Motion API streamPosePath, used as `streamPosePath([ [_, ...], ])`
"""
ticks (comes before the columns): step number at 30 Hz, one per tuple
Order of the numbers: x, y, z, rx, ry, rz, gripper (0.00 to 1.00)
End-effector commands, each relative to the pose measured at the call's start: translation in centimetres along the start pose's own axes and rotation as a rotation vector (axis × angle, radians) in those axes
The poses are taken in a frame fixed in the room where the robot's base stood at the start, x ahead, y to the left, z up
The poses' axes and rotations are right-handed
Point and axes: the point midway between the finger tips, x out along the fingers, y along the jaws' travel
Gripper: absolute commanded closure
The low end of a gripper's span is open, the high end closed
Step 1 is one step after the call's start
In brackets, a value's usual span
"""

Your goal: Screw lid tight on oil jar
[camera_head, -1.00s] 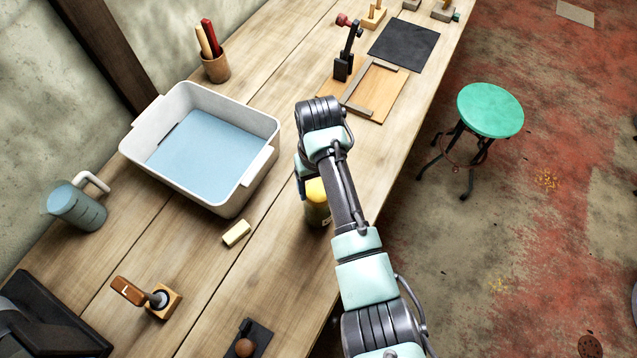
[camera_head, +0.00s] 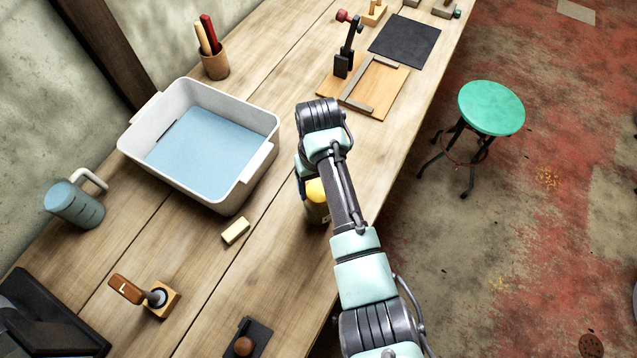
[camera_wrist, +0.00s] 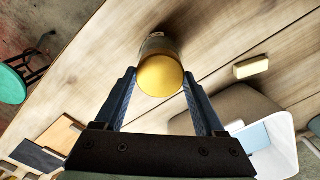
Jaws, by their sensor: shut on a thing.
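The oil jar (camera_head: 318,213) stands on the workbench near its right edge, partly hidden behind my arm in the head view. Its yellow lid (camera_head: 315,190) is on top. In the wrist view the round yellow lid (camera_wrist: 160,76) faces the camera, with the jar body (camera_wrist: 158,44) beyond it. My gripper (camera_wrist: 160,88) has its two dark fingers on either side of the lid, shut on it. The fingertips are mostly hidden by my arm in the head view. I cannot tell how tight the lid sits.
A white tub (camera_head: 262,172) of blue liquid stands left of the jar, with a cream block (camera_head: 236,230) in front. A green stool (camera_head: 491,108) stands off the bench.

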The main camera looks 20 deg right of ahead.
Motion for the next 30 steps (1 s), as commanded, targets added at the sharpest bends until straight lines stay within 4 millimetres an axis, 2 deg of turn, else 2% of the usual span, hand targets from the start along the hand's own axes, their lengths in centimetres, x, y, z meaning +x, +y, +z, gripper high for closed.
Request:
streamPosePath([
  [30, 0.81, -0.05, 0.22, 0.001, -0.006, -0.001, 0.95],
])
